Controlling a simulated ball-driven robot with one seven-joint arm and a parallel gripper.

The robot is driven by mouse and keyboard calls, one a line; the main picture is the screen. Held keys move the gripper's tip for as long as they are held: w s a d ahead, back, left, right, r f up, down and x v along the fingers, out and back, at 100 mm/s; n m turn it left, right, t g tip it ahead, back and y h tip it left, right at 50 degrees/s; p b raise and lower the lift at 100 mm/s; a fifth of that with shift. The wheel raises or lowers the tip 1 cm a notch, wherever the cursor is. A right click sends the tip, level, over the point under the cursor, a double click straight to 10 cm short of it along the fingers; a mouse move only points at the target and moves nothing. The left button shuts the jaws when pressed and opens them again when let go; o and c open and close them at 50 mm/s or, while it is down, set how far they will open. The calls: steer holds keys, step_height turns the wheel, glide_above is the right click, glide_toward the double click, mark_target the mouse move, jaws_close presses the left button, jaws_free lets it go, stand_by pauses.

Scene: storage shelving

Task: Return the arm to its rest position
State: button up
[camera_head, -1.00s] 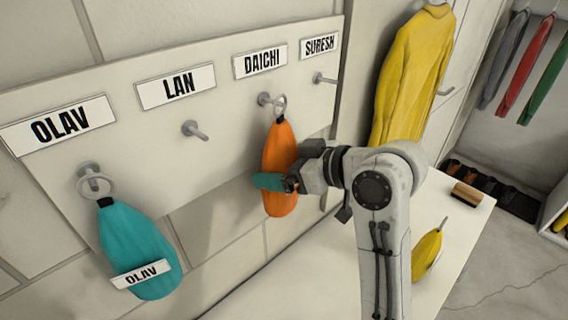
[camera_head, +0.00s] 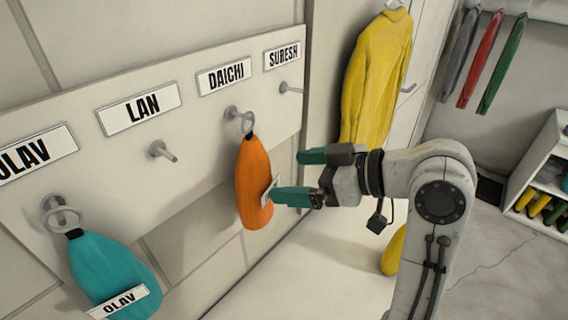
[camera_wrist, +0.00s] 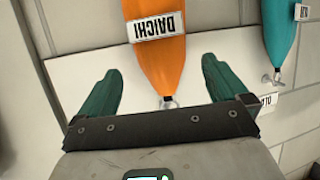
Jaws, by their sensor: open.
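My gripper (camera_head: 302,176) is open and empty, with teal fingers spread apart. It is just to the right of the orange bag (camera_head: 253,185), which hangs by a ring from the peg (camera_head: 233,113) under the DAICHI label (camera_head: 224,76). In the wrist view the orange bag (camera_wrist: 160,62) with its DAICHI tag (camera_wrist: 156,25) shows between and beyond the two fingers (camera_wrist: 160,92). In the head view the lower finger overlaps the tag's edge; I cannot tell whether they touch. My arm reaches in from the lower right.
A teal bag (camera_head: 112,270) tagged OLAV hangs at the left. The LAN peg (camera_head: 162,151) and SURESH peg (camera_head: 290,88) are bare. A yellow coat (camera_head: 375,80) hangs behind my arm. A yellow item (camera_head: 394,252) lies partly hidden on the white bench (camera_head: 300,275).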

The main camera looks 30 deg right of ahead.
steer(key=shift+s+d+r, duration=0.15)
steer(key=shift+s+d, duration=0.05)
steer(key=shift+s, duration=0.1)
steer(key=s+d+f+m+g+h+b, duration=0.1)
steer(key=s+f+m+g+h+b, duration=0.2)
steer(key=f, duration=1.3)
steer(key=s+f+m+g+h, duration=0.1)
steer(key=s+f+g, duration=0.1)
steer(key=s+f, duration=0.5)
steer(key=s+d+f+m+g+h+b, duration=0.1)
steer(key=s+f+m+g+h, duration=0.1)
steer(key=s+f, duration=0.4)
steer(key=s+d+f+m+g+h+b, duration=0.1)
steer(key=s+f+g, duration=0.2)
steer(key=s+f, duration=0.4)
steer(key=shift+s+d+f+h, duration=0.1)
steer(key=shift+s+f+h, duration=0.1)
steer(key=shift+f, duration=0.4)
steer(key=shift+s+f+h, duration=0.1)
steer(key=shift+s+f, duration=0.05)
steer(key=shift+f, duration=0.45)
steer(key=shift+s, duration=0.1)
